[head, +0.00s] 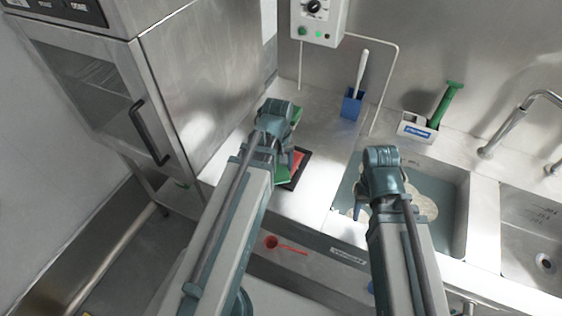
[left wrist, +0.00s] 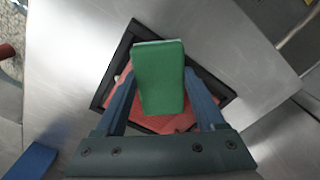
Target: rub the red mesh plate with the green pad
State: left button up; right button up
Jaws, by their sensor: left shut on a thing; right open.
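The red mesh plate (head: 298,159) sits in a black frame on the steel counter, left of the sink, partly hidden by my left arm. In the left wrist view the plate (left wrist: 178,124) lies beneath my gripper. My left gripper (left wrist: 158,85) is shut on the green pad (left wrist: 158,75), which covers the middle of the plate. Whether pad and plate touch, I cannot tell. In the head view, green patches show on both sides of my left wrist. My right gripper (head: 361,208) is open over the sink, its fingers partly hidden by my arm.
A blue holder (head: 351,106) with a white-handled tool stands behind the plate. A white box (head: 414,128) and a green-handled tool (head: 446,103) stand behind the sink (head: 459,205). A steel cabinet (head: 200,80) borders the left.

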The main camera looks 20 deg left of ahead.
pick_arm(q)
jog(key=shift+s, duration=0.25)
jog(key=shift+w, duration=0.1)
jog(key=shift+w+d, duration=0.1)
jog(key=shift+w, duration=1.4)
pick_arm(e)
jog(key=shift+s, duration=0.1)
pick_arm(q)
jog(key=shift+w, duration=0.15)
jog(key=shift+w+d, duration=0.15)
jog(key=shift+w, duration=1.35)
jog(key=shift+w, duration=0.1)
jog(key=shift+w+d+r, duration=0.1)
jog(key=shift+w, duration=1.3)
pick_arm(e)
jog(key=shift+r, duration=0.1)
